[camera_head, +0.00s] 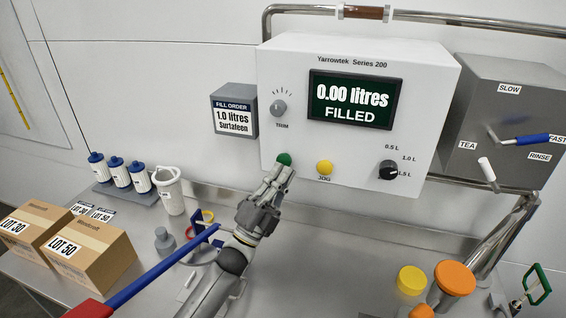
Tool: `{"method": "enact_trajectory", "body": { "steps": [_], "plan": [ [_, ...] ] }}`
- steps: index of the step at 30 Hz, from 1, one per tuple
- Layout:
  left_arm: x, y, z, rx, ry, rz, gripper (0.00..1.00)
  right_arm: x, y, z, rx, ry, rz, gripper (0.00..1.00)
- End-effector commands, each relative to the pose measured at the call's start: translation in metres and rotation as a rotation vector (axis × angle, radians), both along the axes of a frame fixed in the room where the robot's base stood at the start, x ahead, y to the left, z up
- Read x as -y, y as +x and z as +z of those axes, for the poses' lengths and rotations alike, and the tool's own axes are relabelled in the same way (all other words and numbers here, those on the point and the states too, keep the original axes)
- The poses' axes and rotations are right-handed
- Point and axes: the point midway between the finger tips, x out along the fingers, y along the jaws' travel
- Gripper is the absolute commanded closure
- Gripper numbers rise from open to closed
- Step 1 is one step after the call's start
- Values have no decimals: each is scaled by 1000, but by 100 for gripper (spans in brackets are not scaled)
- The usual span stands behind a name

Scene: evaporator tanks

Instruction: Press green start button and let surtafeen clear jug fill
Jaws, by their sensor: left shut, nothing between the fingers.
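The green button (284,159) is on the lower front of the white Yarrowtek filler (340,60), left of the yellow JOG button (325,167). My left gripper (283,172) is shut and empty, its fingertips at the green button's lower edge; I cannot tell whether they press it. The display (352,101) reads 0.00 litres FILLED. The fill order sign (233,117) reads 1.0 litres Surtafeen. The black volume knob (389,170) sits beside the 1.5 L mark. A whitish jug (172,193) stands at left; I cannot identify a surtafeen jug. My right gripper is out of view.
A blue lever with a red end (150,272) crosses the front. LOT boxes (90,245) and blue-capped bottles (120,173) are at left. A grey valve box (510,100) with levers, and yellow (411,280) and orange (455,278) caps, are at right.

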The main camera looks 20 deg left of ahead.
Motion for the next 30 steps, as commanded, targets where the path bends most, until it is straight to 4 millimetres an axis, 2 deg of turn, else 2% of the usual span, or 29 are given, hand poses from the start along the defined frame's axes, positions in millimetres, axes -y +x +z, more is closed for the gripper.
{"method": "enact_trajectory", "body": {
  "steps": [17,30],
  "plan": [
    [0,0,0,0,0,0,100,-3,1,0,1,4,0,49],
    [0,9,0,0,-1,-1,100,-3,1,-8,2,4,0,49]
  ]
}}
